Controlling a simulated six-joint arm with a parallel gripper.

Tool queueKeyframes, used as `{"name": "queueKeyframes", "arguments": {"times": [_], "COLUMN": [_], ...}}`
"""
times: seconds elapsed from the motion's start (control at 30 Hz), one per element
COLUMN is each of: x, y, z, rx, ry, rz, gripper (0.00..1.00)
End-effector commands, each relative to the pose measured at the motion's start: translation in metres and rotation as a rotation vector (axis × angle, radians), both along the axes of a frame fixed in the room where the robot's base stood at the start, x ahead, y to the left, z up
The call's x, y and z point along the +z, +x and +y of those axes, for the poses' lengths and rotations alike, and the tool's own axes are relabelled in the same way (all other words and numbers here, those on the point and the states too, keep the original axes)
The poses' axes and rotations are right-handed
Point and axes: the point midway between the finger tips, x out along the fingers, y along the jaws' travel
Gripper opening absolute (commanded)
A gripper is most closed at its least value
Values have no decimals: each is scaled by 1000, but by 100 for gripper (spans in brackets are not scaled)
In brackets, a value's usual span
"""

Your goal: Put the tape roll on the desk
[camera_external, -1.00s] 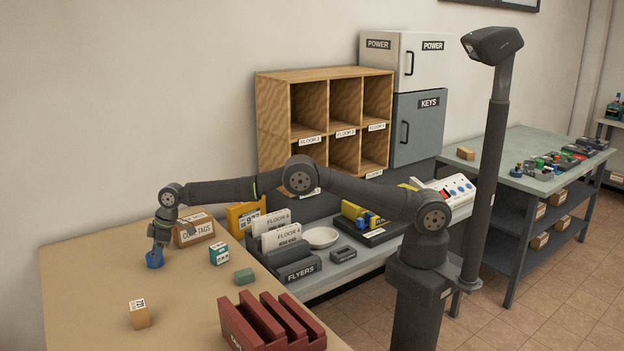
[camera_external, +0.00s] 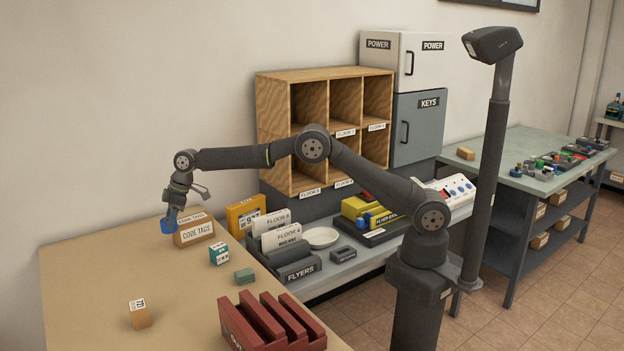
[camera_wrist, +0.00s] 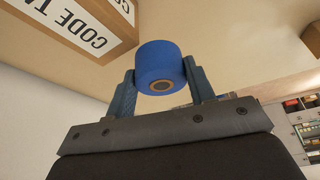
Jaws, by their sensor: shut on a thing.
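The tape roll (camera_wrist: 161,62) is blue with a brown core and sits between the two fingers of my gripper (camera_wrist: 160,92) in the wrist view. My gripper is shut on it. In the external view the blue tape roll (camera_external: 168,227) hangs under my gripper (camera_external: 173,217), raised above the tan desk (camera_external: 90,285) and just left of the code tags box (camera_external: 196,230). The roll overlaps the box's left edge in that view; I cannot tell whether they touch.
A teal block (camera_external: 219,253), a green block (camera_external: 245,276), an orange-tan block (camera_external: 139,314) and a red slotted rack (camera_external: 270,322) stand on the desk. A grey bench with flyers holders (camera_external: 298,270) lies to the right.

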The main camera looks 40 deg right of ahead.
Motion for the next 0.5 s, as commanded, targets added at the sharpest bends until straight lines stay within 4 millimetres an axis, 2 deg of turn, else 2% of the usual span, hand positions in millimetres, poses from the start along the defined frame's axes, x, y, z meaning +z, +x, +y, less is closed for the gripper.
{"name": "queueKeyframes", "arguments": {"times": [0.23, 0.5], "x": [17, 22], "y": [12, 15], "z": [-26, -32], "rx": [-2, 0], "ry": [1, 1], "rz": [0, 0], "gripper": [23, 23]}}
